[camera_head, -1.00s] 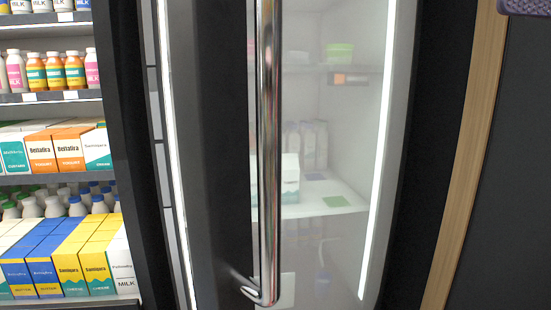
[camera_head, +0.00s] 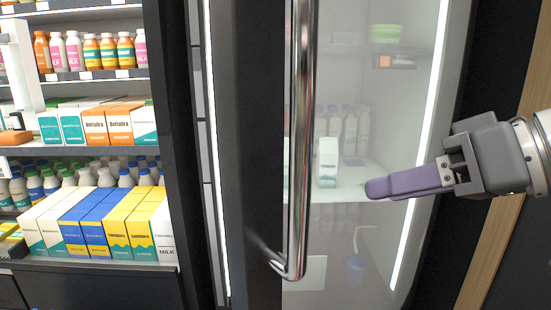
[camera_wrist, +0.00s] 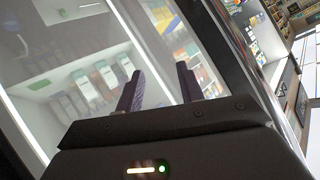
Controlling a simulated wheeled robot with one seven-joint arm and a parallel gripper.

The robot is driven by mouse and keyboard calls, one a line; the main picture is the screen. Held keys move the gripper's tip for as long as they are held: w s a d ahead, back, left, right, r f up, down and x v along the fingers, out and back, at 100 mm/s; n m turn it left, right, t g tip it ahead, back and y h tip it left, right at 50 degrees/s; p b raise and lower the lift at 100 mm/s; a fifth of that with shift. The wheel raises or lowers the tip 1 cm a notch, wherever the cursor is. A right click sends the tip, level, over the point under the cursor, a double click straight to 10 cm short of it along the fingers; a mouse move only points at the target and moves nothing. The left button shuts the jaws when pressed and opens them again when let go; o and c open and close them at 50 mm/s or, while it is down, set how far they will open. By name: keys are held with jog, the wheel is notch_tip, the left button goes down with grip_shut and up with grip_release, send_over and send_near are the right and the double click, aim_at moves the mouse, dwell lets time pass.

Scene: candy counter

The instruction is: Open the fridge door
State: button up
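The fridge door (camera_head: 345,240) is glass with a dark frame, and it looks shut. Its long chrome bar handle (camera_head: 300,130) runs vertically on the door's left side and bends into the frame at the bottom. My gripper (camera_head: 375,189) is in front of the glass, to the right of the handle and apart from it, with its purple fingers pointing left. In the wrist view my gripper (camera_wrist: 158,92) shows two fingers spread with a gap between them and nothing held. The glass (camera_wrist: 40,40) fills much of that view; I cannot pick out the handle there.
An open shelf unit (camera_head: 110,262) with cartons and bottles stands to the left of the fridge. Inside the fridge, a white carton (camera_head: 327,162) and several bottles show through the glass. A wooden strip (camera_head: 487,262) runs along the right side.

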notch_tip(320, 180, down, 30)
jog(key=d+m+g+h, duration=0.1)
jog(key=m+g+h, duration=0.1)
jog(key=m+h, duration=0.3)
jog(key=h, duration=0.4)
jog(key=shift+d, duration=0.3)
jog(key=shift+w, duration=0.1)
jog(key=shift+c, duration=0.3)
